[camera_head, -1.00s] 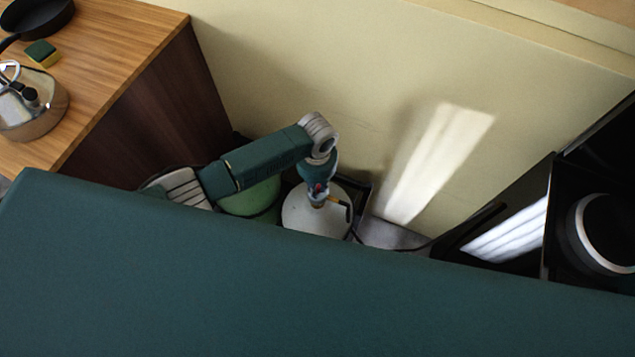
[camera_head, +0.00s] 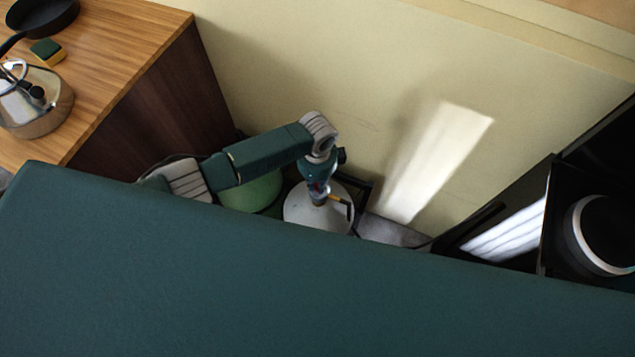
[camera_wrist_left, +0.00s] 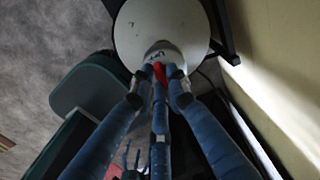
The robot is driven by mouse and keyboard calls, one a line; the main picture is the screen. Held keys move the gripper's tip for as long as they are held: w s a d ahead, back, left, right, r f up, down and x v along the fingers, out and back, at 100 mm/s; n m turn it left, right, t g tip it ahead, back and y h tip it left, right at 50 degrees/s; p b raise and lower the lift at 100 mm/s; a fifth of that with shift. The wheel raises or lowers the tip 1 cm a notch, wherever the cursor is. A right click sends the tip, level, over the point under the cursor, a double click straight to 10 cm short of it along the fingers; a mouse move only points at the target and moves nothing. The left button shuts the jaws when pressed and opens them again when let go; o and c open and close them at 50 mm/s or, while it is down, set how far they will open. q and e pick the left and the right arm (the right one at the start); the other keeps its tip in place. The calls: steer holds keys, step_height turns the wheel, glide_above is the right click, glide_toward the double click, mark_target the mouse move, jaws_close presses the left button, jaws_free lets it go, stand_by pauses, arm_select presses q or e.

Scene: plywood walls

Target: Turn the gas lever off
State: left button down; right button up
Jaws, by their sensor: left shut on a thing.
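The white gas cylinder (camera_head: 312,215) stands on the floor by the wall; its lower part is hidden in the head view. In the left wrist view the cylinder (camera_wrist_left: 180,22) fills the top middle. A small red piece, which looks like the gas lever (camera_wrist_left: 159,72), shows between my fingertips near the cylinder's neck. My left gripper (camera_wrist_left: 158,88) is shut on it, reaching down from above. In the head view the left gripper (camera_head: 318,192) is over the cylinder's top, with a yellow and black fitting (camera_head: 341,203) beside it. The right gripper is out of view.
A green rounded object (camera_head: 252,193) stands left of the cylinder, partly behind my arm. A wooden counter (camera_head: 120,45) at left holds a kettle (camera_head: 40,108), a pan (camera_head: 45,15) and a sponge (camera_head: 48,52). The wall (camera_head: 300,60) is close behind; a black unit (camera_head: 500,225) stands at right.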

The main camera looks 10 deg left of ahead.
mark_target(317, 186)
arm_select(q)
steer(key=shift+m, duration=0.6)
steer(key=c, duration=1.7)
jaws_free()
step_height(317, 186, up, 12)
steer(key=shift+r, duration=0.1)
